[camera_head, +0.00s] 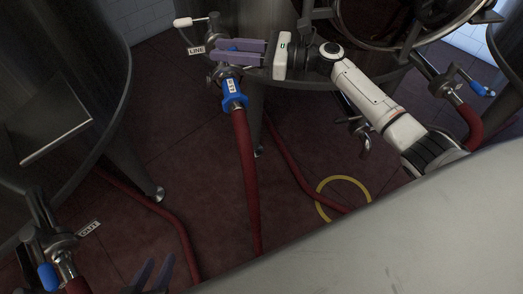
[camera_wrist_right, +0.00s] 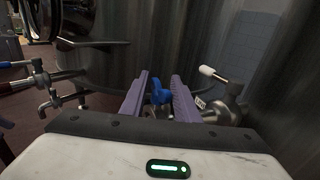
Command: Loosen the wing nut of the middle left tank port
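The middle left tank port, beside a "LINE" tag (camera_head: 196,50), is at upper centre in the head view. A red hose (camera_head: 246,165) with a blue sleeve (camera_head: 233,95) hangs from it. My right gripper (camera_head: 217,51) reaches it from the right; its purple fingers are parallel and apart. In the right wrist view my right gripper (camera_wrist_right: 160,77) is open, with the blue wing nut (camera_wrist_right: 160,96) showing in the gap between the fingers. I cannot tell whether they touch it. In the head view the nut is mostly hidden. My left gripper (camera_head: 156,270) is at the bottom edge, its fingers spread.
A white-handled valve (camera_head: 190,21) is close to the fingertips; it also shows in the right wrist view (camera_wrist_right: 214,74). Another port with a blue part (camera_head: 48,277) and an "OUTLET"-like tag (camera_head: 89,229) is at lower left. A yellow ring (camera_head: 344,180) marks the red floor.

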